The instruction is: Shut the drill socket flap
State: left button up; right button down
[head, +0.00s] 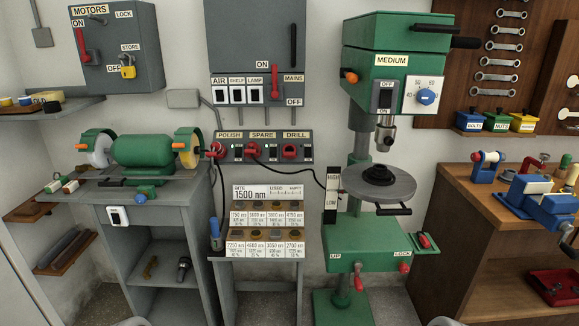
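The drill socket (290,152) is the rightmost of three red sockets on the dark panel (264,160) on the wall, under the label DRILL. Its red flap is small in the picture, and I cannot tell how far it stands open. No plug shows in it. A plug sits at the spare socket (253,149), with a black cable running right toward the drill press. Another red plug (217,150) sits at the polish socket. Neither of my grippers is in view; only small pale pieces show at the bottom edge.
The green drill press (388,75) stands right of the panel, with its round table (405,187) jutting forward. A green bench grinder (142,150) is on the left. A labelled rack (266,193) stands below the panel, and the switch box (257,50) hangs above.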

aim_at(288, 154)
jog(key=u, duration=0.4)
jog(key=k, duration=0.15)
jog(key=z, duration=1.1)
jog(key=i, duration=0.7)
jog(key=u, duration=0.45)
